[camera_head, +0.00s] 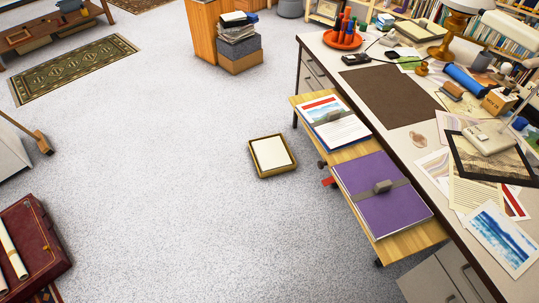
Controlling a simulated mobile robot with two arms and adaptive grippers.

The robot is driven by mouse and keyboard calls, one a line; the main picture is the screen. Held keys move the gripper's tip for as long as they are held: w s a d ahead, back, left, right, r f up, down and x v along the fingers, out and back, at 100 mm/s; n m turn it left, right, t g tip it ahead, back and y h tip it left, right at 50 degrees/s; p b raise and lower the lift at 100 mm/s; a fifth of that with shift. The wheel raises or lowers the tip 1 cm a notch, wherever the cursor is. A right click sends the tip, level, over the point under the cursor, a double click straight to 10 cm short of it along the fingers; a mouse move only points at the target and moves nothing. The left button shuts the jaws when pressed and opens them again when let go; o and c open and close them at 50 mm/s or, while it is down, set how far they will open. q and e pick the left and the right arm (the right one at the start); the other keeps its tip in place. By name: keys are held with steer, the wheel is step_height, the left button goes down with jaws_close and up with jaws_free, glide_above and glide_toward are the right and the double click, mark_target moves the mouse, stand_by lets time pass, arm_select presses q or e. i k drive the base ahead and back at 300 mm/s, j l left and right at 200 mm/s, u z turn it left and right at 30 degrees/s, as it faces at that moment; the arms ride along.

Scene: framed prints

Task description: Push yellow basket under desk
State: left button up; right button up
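A shallow yellow-brown tray-like box (258,173) lies on the grey speckled floor left of the desk, with a white sheet in it. It is the only basket-like yellowish thing I can make out. It stands clear of the desk (425,165), whose light top runs along the right side. A low yellow wooden trolley (410,243) sticks out from under the desk's left edge. It bears a purple folder (375,205) with a grey strap and a stack of papers (335,125). Neither of my grippers is in view.
Drawers (450,278) fill the desk's near end. A wooden cabinet (203,30) and a stacked pile (240,45) stand at the back. A patterned rug (72,68) and a dark red case (35,250) lie left. The middle floor is free.

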mark_target(272, 156)
steer(key=i+j+z, duration=0.2)
steer(key=i+j, duration=0.45)
steer(key=i+j+z, duration=0.25)
steer(key=i+j, duration=0.4)
steer(key=j, duration=0.1)
